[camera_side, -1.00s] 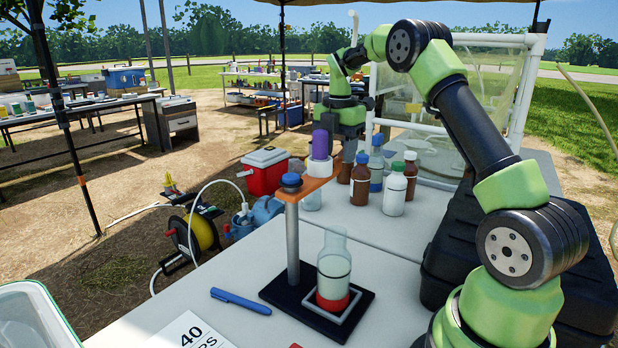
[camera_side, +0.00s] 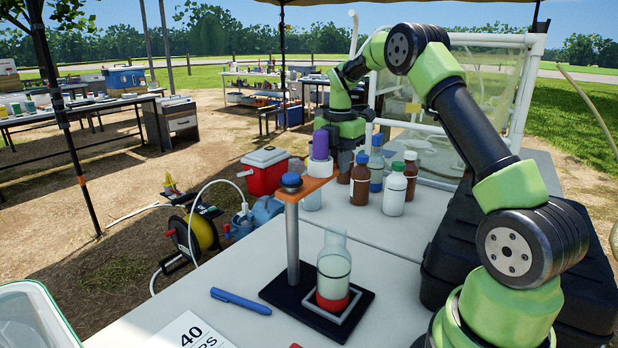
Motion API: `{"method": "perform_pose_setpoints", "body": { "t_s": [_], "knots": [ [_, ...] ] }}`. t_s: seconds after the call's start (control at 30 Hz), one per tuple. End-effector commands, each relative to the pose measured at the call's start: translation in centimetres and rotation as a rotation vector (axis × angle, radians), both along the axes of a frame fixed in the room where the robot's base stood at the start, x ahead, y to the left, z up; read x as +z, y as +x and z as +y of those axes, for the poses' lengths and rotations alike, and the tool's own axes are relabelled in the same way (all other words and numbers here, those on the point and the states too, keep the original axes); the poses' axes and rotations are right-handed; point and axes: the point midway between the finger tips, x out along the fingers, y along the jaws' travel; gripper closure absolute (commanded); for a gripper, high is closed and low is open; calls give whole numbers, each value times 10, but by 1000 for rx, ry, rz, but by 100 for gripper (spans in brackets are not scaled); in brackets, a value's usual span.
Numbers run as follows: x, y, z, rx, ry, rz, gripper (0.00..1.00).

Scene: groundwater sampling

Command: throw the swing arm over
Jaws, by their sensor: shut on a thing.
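The orange swing arm (camera_side: 308,189) sits on a grey post (camera_side: 292,240) with a blue knob (camera_side: 291,181) on top. A white collar with a purple cap (camera_side: 320,145) stands upright at its far end. The arm points back and away from the post. The black base (camera_side: 280,292) also bears a clear glass vessel (camera_side: 334,265) with red at its bottom, in front of the arm. My gripper (camera_side: 340,168) is right behind the arm's far end, shut on it as far as can be seen; the fingertips are partly hidden by the cap and collar.
Brown and white bottles (camera_side: 395,189) stand close to the right of my gripper. A clear container (camera_side: 312,200) is partly hidden under the swing arm. A blue pen (camera_side: 240,301) lies at the front. A black case (camera_side: 450,245) is at the right.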

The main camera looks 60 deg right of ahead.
Motion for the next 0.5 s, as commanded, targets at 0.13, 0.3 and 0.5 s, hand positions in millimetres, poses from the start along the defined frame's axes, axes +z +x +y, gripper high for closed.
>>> {"method": "perform_pose_setpoints", "body": {
  "t_s": [0.13, 0.3, 0.5],
  "knots": [
    [1, -16, 4, -93, 2, 1, 98],
    [1, -36, 10, -231, 2, 1, 98],
    [1, -61, 16, -391, 2, 1, 98]
  ]
}}
